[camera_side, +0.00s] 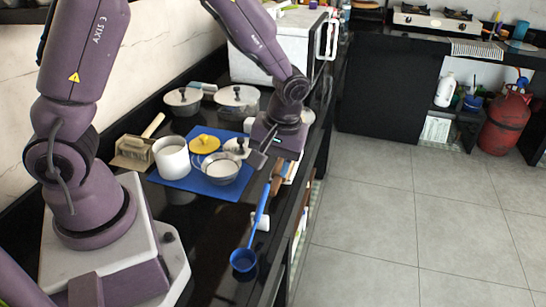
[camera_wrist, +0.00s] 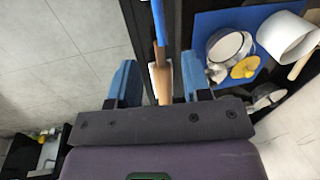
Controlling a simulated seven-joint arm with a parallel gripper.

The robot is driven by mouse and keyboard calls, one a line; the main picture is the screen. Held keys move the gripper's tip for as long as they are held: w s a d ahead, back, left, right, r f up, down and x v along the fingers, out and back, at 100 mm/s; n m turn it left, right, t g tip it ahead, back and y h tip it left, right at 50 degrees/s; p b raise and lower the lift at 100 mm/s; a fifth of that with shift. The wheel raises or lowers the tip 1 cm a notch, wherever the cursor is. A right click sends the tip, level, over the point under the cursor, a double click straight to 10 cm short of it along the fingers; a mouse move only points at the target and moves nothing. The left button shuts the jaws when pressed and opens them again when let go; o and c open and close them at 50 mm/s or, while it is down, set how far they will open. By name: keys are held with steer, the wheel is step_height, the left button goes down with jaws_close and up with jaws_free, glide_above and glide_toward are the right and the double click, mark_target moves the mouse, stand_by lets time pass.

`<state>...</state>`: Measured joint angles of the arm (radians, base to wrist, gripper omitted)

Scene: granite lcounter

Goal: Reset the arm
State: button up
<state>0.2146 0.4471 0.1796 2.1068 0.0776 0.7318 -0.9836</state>
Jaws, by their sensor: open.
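My gripper (camera_side: 268,160) is open above the front edge of the dark counter (camera_side: 205,225) in the side view. In the wrist view, its two blue fingers stand apart and my gripper (camera_wrist: 158,80) holds nothing. A brown handle-like piece (camera_wrist: 159,72) shows between the fingers, below them. A blue ladle (camera_side: 243,260) lies along the counter's edge, and its blue handle (camera_wrist: 158,20) shows above the brown piece in the wrist view. I cannot tell whether the brown piece belongs to it.
Open floor (camera_side: 390,210) lies right of the counter.

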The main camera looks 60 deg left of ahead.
steer(key=s+r+m+t, duration=0.3)
steer(key=s+r+m, duration=0.2)
steer(key=r, duration=0.5)
steer(key=s+r+m+t+h, duration=0.1)
steer(key=s+r+m+t, duration=0.3)
steer(key=s+r, duration=0.3)
step_height(320, 180, up, 3)
steer(key=shift+s+d+r+m+h, duration=0.15)
steer(key=shift+s+m+h, duration=0.15)
steer(key=shift+m, duration=0.2)
